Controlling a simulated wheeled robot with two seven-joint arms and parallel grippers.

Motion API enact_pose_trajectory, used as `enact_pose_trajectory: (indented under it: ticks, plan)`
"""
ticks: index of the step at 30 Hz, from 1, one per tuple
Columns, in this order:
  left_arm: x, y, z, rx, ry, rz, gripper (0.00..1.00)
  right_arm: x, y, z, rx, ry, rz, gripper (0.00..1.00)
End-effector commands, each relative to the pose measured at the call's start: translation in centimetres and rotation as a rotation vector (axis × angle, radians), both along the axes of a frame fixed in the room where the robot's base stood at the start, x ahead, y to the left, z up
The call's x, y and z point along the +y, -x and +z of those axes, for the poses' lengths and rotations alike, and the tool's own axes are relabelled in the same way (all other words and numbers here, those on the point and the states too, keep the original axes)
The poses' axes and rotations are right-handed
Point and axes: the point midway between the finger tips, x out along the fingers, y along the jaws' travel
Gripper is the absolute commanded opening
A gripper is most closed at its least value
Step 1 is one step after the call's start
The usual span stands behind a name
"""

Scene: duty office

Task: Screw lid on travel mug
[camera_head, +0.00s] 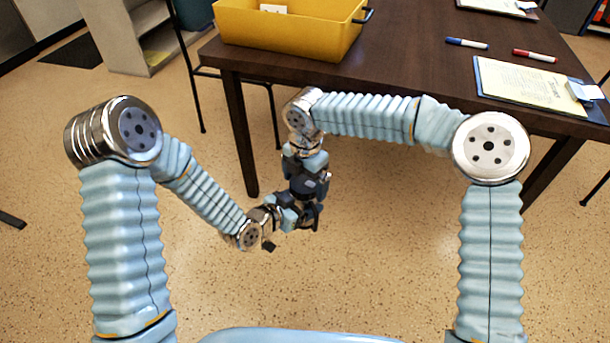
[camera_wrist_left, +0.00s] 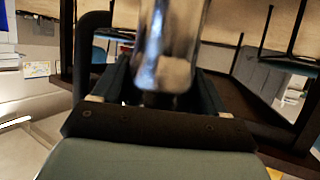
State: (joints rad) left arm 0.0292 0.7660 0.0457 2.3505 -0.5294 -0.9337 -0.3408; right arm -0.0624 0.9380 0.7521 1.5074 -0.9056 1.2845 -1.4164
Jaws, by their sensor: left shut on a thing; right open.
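The travel mug (camera_wrist_left: 168,45) shows in the left wrist view as a shiny metal cylinder, dark at its near end, with what looks like a dark handle at its left. My left gripper (camera_head: 297,217) is shut on the mug, one finger on each side. In the head view the mug is mostly hidden among the dark gripper parts. My right gripper (camera_head: 311,201) is open and points down just above the left gripper and the mug. I cannot tell whether it touches the mug. I cannot make out the lid in either view.
A dark table (camera_head: 410,65) stands beyond my arms. It carries a yellow bin (camera_head: 290,32), a blue marker (camera_head: 466,43), a red marker (camera_head: 534,56) and a clipboard (camera_head: 528,85). Both grippers are in front of its near edge, over open speckled floor (camera_head: 350,275).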

Motion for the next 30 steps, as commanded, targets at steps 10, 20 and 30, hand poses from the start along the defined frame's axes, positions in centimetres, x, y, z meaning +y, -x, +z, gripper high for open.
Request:
enact_pose_trajectory:
  ticks: [10,20,30]
  plan:
    - [-0.02,-0.03,0.06,-0.002,0.001,0.000,0.00,0.00,0.01,0.05,0.000,0.000,0.000,0.68]
    - [-0.02,-0.02,0.06,-0.002,0.001,0.000,0.00,0.04,0.03,0.12,-0.001,0.002,-0.098,0.42]
    - [-0.03,-0.02,0.06,-0.002,0.001,0.000,0.00,0.03,0.04,0.02,0.006,0.000,-0.822,0.42]
